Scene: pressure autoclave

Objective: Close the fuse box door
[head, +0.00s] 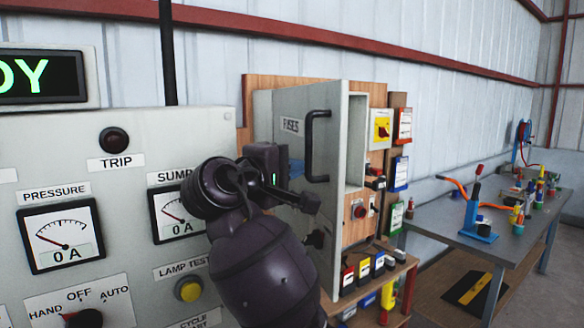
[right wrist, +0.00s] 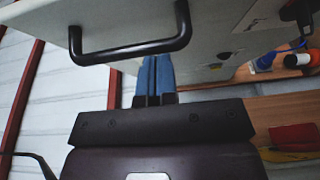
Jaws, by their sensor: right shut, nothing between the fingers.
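The fuse box door (head: 287,148) is a grey panel labelled FUSES with a black bar handle (head: 311,146) near its right edge. It stands partly open, with part of the box interior (head: 356,142) showing to its right. My right gripper (head: 296,172) is in front of the door, left of and below the handle, partly covered by my own arm. In the right wrist view its blue fingers (right wrist: 155,78) are together and empty. Their tips are close to the door face (right wrist: 205,40), beside the handle (right wrist: 130,48); contact cannot be told. My left gripper is not in view.
A grey control panel (head: 120,225) with gauges fills the left. Right of the box are a yellow switch (head: 382,128), coloured tags and a small shelf (head: 372,282) with fuses. A metal workbench (head: 490,225) with tools stands at the right.

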